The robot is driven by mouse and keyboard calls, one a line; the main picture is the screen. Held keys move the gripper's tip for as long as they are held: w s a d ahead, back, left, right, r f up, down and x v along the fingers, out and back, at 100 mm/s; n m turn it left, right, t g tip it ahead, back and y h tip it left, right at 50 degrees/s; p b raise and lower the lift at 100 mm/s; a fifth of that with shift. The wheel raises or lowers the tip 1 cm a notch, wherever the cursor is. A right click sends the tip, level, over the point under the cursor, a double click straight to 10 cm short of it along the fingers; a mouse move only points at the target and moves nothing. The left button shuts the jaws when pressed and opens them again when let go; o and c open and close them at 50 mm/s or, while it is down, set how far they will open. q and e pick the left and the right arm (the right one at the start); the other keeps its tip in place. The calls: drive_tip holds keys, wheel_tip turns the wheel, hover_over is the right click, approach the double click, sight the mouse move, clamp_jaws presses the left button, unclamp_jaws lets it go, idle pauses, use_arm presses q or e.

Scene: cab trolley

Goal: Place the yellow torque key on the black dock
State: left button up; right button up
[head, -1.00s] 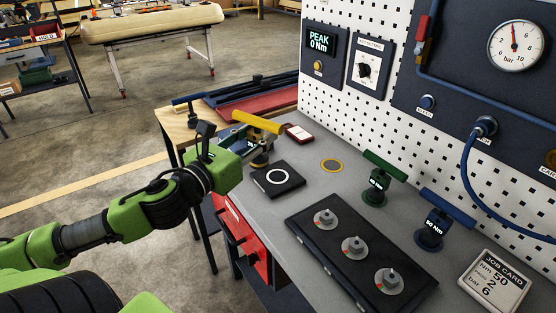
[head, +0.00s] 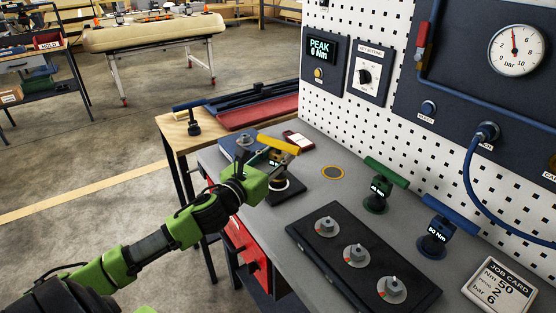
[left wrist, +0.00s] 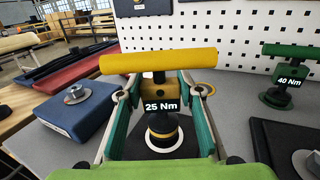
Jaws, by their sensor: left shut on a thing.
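The yellow torque key (head: 278,145) has a yellow bar handle and a "25 Nm" label; in the left wrist view (left wrist: 160,62) it stands upright. My left gripper (head: 270,162) is shut on its body below the handle, with the green fingers (left wrist: 163,95) on either side. The black dock (head: 288,197), a dark square pad with a white ring, lies directly under the key. The key's round base appears inside the ring in the left wrist view. I cannot tell whether the base touches the dock. My right gripper is not in view.
A blue block (left wrist: 75,110) with a bolt stands left of the dock. A green key (head: 378,185), a blue key (head: 434,230) and a black plate (head: 330,270) with three metal fittings are to the right.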

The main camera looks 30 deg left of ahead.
use_arm(q)
drive_tip(key=shift+f, duration=0.65)
drive_tip(key=shift+f, duration=0.15)
drive_tip(key=o, duration=1.4)
drive_tip(key=shift+s, duration=0.1)
drive_tip(key=s+p, duration=0.1)
drive_tip(key=s, duration=1.1)
